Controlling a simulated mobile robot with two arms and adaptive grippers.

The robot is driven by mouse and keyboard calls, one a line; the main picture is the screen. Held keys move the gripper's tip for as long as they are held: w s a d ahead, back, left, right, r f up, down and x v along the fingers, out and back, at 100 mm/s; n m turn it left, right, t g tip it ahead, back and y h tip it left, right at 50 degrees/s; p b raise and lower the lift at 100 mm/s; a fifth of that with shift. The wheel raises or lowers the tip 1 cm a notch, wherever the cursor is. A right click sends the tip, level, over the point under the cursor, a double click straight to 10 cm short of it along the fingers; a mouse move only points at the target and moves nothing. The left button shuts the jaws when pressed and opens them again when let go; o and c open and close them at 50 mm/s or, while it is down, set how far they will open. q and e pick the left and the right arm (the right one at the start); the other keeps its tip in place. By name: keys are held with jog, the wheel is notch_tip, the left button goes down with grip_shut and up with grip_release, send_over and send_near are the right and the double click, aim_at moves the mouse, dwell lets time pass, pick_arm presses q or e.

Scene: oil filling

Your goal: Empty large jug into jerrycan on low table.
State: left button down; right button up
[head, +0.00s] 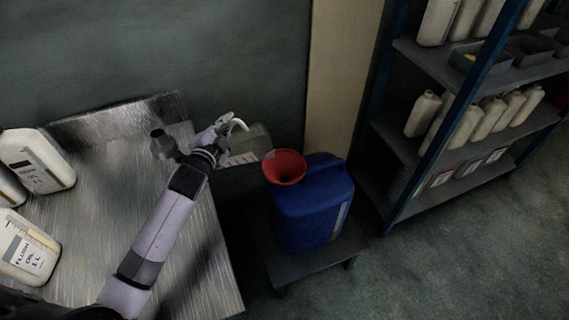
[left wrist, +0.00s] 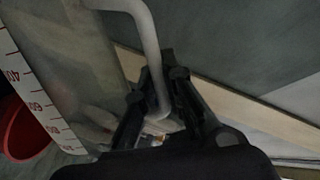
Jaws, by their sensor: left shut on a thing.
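My left gripper (head: 221,127) is shut on the handle (head: 238,124) of a clear jug (head: 253,142) with a printed scale. The jug is held beyond the metal bench, tipped over, to the left of and a little behind the red funnel (head: 286,166). In the left wrist view the pale handle (left wrist: 151,45) runs between my fingers (left wrist: 160,108), with the jug's wall and scale (left wrist: 30,87) at left. The funnel sits on top of the blue jerrycan (head: 312,208), which stands on the low table (head: 318,258). I cannot tell how much liquid is in the jug. My right gripper is not in view.
The metal bench (head: 90,215) at left holds several white oil containers (head: 36,160). A blue-framed shelf (head: 455,160) with bottles and trays stands at right. Bare floor (head: 460,270) lies at the lower right.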

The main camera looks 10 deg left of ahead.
pick_arm(q)
jog(key=shift+a+r+n+p, duration=0.4)
jog(key=shift+a+r+p, duration=0.15)
jog(key=shift+r, duration=0.1)
jog(key=f+b, duration=0.1)
jog(key=a+f+n+b, duration=0.1)
jog(key=f, duration=0.1)
jog(key=a+f+n+b, duration=0.1)
jog(key=shift+s+f+h, duration=0.15)
jog(key=shift+f+h, duration=0.15)
jog(key=shift+f, duration=0.1)
jog(key=a+r+n+t+h+p, duration=0.1)
jog(key=a+r+n+p, duration=0.2)
jog(key=a+r+n, duration=0.2)
jog(key=a+n, duration=0.2)
jog(key=n, duration=0.1)
jog(key=shift+s+r+t, duration=0.25)
jog(key=shift+s+t, duration=0.05)
jog(key=shift+t, duration=0.1)
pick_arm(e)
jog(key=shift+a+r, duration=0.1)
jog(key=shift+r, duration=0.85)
pick_arm(q)
jog(key=shift+a, duration=0.1)
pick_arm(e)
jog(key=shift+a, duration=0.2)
